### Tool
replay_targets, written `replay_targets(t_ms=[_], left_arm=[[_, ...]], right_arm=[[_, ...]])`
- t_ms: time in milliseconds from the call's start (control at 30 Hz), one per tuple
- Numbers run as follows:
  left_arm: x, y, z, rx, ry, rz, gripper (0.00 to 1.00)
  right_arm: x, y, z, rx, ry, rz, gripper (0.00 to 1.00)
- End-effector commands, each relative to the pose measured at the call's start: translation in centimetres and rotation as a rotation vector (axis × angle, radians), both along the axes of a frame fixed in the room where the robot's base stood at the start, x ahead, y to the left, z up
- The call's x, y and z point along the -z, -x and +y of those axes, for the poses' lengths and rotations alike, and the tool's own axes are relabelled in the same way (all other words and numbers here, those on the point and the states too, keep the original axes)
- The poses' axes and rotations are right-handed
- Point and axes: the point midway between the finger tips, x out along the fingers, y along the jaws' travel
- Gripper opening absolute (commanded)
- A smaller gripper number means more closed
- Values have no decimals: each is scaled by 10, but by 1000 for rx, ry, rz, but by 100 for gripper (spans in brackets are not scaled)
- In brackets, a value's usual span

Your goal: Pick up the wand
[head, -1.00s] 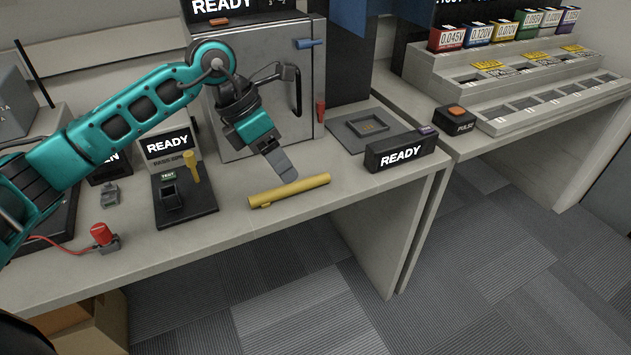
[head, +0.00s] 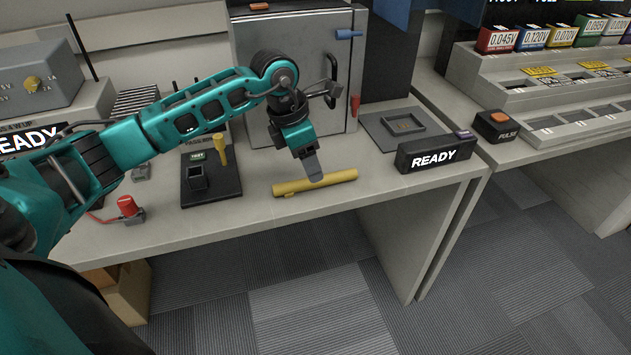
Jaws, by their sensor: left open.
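The wand, a yellow rod (head: 330,182), lies flat on the desk near its front edge, in the middle of the head view. My left gripper (head: 313,172) points down just above and behind it, and its fingertips overlap the rod's upper edge in the picture. I cannot tell whether they touch it. The jaws are open with nothing seen between them; one finger largely hides the other. The right gripper is not in view.
A grey cabinet (head: 350,70) stands behind my gripper. A READY box (head: 437,152) and a shallow tray (head: 405,124) sit to the right. A dark stand with a yellow post (head: 212,185) and a red-capped part (head: 128,207) sit to the left.

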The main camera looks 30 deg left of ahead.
Motion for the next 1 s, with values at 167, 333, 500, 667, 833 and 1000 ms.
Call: replay_targets(t_ms=[167, 333, 500, 667, 833, 1000], left_arm=[[28, -3, -2, 0, 2, 4, 57], [45, -7, -5, -1, 1, 1, 57], [45, -8, -5, 0, 0, 0, 57], [45, -8, -5, 0, 0, 0, 45], [44, -7, -5, 0, 0, 0, 29], [44, -7, -5, 0, 0, 0, 12]], right_arm=[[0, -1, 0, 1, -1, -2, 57], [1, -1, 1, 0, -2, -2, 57], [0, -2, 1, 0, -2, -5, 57], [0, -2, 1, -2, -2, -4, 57], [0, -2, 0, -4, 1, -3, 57], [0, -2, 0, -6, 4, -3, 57]])
